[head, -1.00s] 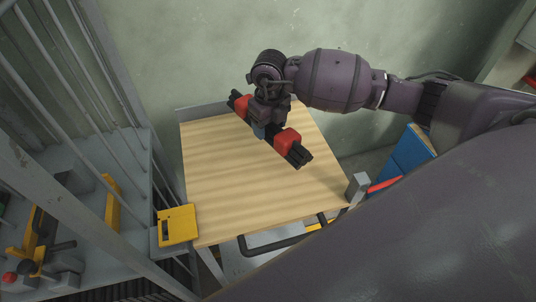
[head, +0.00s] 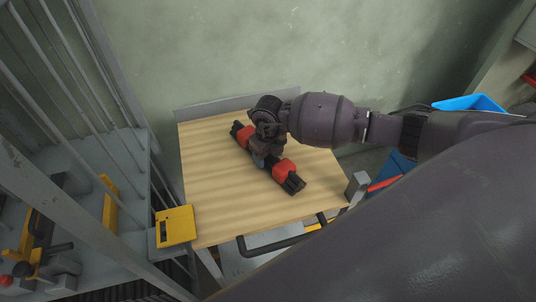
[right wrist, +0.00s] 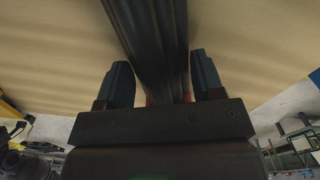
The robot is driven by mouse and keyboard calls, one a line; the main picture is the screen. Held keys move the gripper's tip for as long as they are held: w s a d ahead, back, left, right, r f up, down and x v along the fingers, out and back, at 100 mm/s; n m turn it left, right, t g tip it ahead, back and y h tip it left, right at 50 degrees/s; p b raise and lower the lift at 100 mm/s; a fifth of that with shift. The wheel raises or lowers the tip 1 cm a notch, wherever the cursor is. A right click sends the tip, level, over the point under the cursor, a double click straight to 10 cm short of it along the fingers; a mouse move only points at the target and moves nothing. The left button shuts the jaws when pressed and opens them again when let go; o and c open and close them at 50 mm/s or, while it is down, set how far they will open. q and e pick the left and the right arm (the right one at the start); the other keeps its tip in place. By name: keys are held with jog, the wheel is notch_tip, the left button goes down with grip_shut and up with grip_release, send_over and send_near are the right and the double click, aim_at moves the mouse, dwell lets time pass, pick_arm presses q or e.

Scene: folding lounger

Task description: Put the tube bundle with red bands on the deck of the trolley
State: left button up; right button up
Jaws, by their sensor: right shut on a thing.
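The tube bundle (head: 289,183) is made of dark tubes with two red bands. It lies diagonally over the wooden deck (head: 222,205) of the trolley, low and close to the surface; I cannot tell whether it touches. My right gripper (head: 262,160) is above the middle of the bundle and shut on it, between the red bands. In the right wrist view the dark tubes (right wrist: 152,35) pass between the two fingers, with the pale deck (right wrist: 60,50) behind. My left gripper is not in view.
A grey metal rack with bars (head: 90,100) stands left of the trolley. A yellow plate (head: 176,225) is at the deck's left front corner. A dark handle (head: 285,240) runs along the front edge. A blue bin (head: 470,103) is at the right. The front left of the deck is clear.

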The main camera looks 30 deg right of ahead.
dwell(0.3)
jog(key=o, duration=1.3)
jog(key=shift+f, duration=0.1)
jog(key=shift+r, duration=0.25)
notch_tip(320, 180, up, 12)
jog(key=shift+f, duration=0.1)
jog(key=shift+s, duration=0.1)
